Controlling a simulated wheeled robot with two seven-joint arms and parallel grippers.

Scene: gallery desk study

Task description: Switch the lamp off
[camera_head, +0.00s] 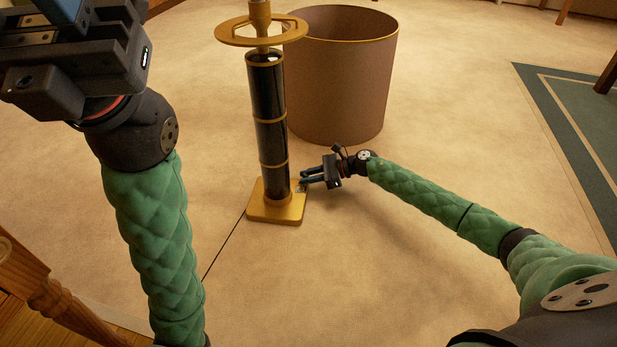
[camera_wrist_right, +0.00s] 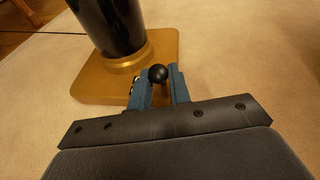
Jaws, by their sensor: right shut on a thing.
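The floor lamp (camera_head: 268,115) stands upright, with a glossy black column, gold bands and a square gold base (camera_head: 270,213). Its top is cut off by the frame, so I cannot tell whether it is lit. The lamp base also shows in the right wrist view (camera_wrist_right: 100,88). My right gripper (camera_head: 303,179) is low beside the base's right side. In the right wrist view, its blue fingers (camera_wrist_right: 158,88) are shut on a small lever with a round black knob (camera_wrist_right: 158,73). My left gripper (camera_head: 62,8) is raised at the upper left, its fingertips mostly out of frame.
A brown round bin (camera_head: 345,85) stands close behind the lamp, to the right. A thin dark cord (camera_head: 225,246) runs from the base across the carpet. A wooden leg (camera_head: 45,290) is at lower left. A green rug (camera_head: 580,120) lies at right.

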